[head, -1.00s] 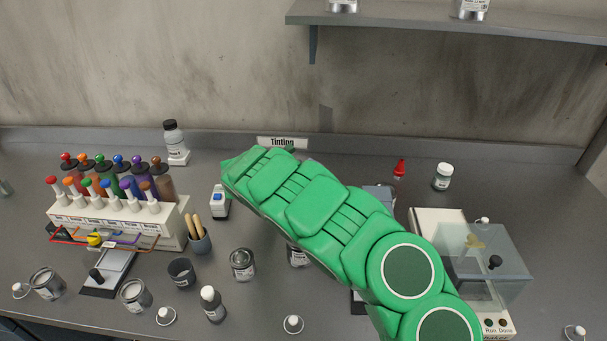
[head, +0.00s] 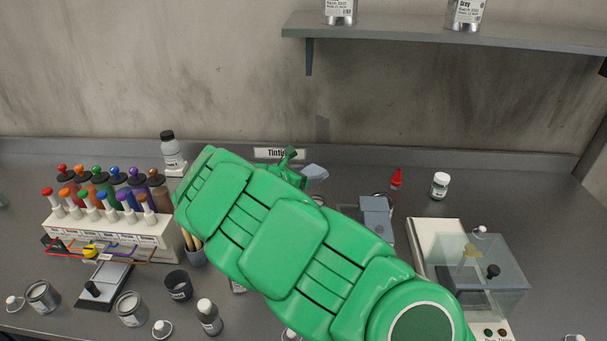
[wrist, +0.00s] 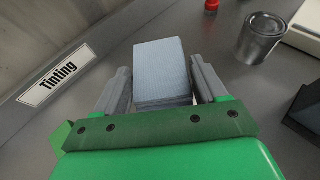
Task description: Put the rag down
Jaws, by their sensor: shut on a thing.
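The rag is a pale blue-grey folded pad (wrist: 160,68), between the two grey fingers of my gripper (wrist: 163,84) in the wrist view. The fingers are shut on it. In the head view part of the rag (head: 315,173) shows beyond the green arm, in front of the "Tinting" label. My gripper (head: 294,168) is mostly hidden there by the arm. The rag is over the back of the grey bench; I cannot tell whether it touches the surface.
The "Tinting" label (wrist: 57,75) is left of the rag in the wrist view; a metal can (wrist: 262,37) stands to the right. A red bottle (head: 397,179) and a white-capped jar (head: 439,186) stand further right. A rack of colorants (head: 110,232) is at left.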

